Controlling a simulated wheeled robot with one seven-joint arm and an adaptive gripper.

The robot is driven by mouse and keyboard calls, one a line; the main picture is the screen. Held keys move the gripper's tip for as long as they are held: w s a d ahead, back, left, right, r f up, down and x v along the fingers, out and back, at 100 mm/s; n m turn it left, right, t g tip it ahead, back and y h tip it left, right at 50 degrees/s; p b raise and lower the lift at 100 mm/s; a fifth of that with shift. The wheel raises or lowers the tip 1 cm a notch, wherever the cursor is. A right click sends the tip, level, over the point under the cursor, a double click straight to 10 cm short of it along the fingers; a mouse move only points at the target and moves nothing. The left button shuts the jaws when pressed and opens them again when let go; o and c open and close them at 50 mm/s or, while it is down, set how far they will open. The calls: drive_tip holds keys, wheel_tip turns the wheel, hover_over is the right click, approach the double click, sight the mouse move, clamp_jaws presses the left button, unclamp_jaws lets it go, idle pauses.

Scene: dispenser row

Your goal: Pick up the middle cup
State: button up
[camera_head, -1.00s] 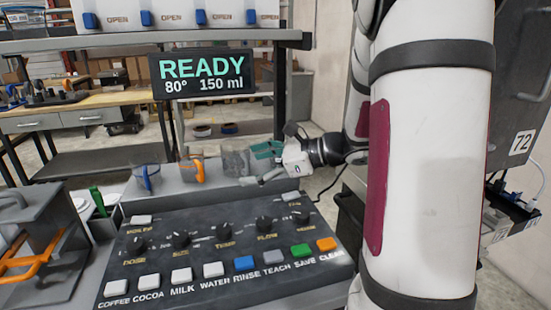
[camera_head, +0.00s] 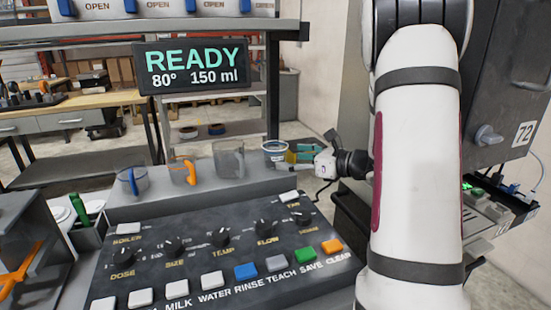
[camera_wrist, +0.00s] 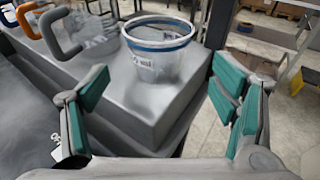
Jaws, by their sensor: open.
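A row of cups stands on the grey ledge (camera_head: 200,197) behind the button panel. From left they are a clear cup with a blue handle (camera_head: 132,181), one with an orange handle (camera_head: 184,171), one with a grey handle (camera_head: 229,160), and a handleless clear tub with a blue band (camera_head: 275,155). My gripper (camera_head: 297,152) is open at the right end of the row, beside the tub. In the wrist view the tub (camera_wrist: 158,48) stands ahead between the spread green-padded fingers (camera_wrist: 162,80), apart from them. The grey handle (camera_wrist: 60,35) shows at upper left there.
The button panel (camera_head: 215,250) with knobs lies in front of the ledge. A READY display (camera_head: 193,68) hangs above, under a shelf. A dark cabinet (camera_head: 500,90) stands at right. The ledge ends just right of the tub, with open floor beyond.

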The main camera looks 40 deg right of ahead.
sight(284, 158)
drive_tip(key=x, duration=0.5)
drive_tip(key=shift+f, duration=0.15)
drive_tip(key=shift+a, duration=0.1)
drive_tip(key=c, duration=1.1)
